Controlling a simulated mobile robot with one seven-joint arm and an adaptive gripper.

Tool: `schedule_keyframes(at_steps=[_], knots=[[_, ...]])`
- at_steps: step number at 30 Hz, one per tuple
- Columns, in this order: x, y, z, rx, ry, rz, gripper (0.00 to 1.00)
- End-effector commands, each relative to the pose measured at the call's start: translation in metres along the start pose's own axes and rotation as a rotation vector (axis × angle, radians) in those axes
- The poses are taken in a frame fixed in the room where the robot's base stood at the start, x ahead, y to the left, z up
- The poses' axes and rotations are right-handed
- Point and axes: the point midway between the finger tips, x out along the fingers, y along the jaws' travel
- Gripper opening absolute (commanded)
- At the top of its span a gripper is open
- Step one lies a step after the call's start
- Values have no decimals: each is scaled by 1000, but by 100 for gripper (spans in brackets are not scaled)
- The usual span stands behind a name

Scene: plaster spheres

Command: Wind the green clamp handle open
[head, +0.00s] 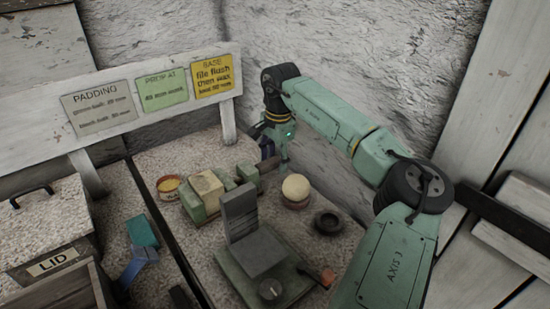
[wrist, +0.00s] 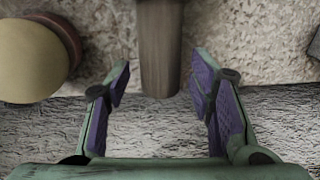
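The green clamp (head: 247,174) sits on the gritty bench and holds a pale beige block (head: 206,188) between its jaws. Its brown wooden handle (head: 268,165) sticks out at the right, close under my gripper (head: 276,148). In the wrist view the handle (wrist: 160,48) comes in from the top, and its end lies between or just ahead of my fingertips (wrist: 160,82). The two purple-padded fingers are wide open, with a gap on each side of the handle. I see no contact. The clamp's jaws are outside the wrist view.
A cream sphere (head: 296,187) on a brown ring stands close by the handle; it also shows in the wrist view (wrist: 30,60). A dark ring (head: 328,222), a green-based stand (head: 262,285) and a yellow-filled tin (head: 169,186) are nearby. A rough wall stands behind.

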Motion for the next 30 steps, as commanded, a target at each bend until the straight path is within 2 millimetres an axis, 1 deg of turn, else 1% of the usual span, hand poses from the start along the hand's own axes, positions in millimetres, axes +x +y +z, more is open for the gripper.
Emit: schedule_keyframes(at_steps=[1,2,21,26,30], knots=[[0,0,0,0,0,0,45],[0,0,0,0,0,0,43],[0,0,0,0,0,1,1],[1,1,0,1,-1,-9,1],[4,2,0,1,-1,-50,1]])
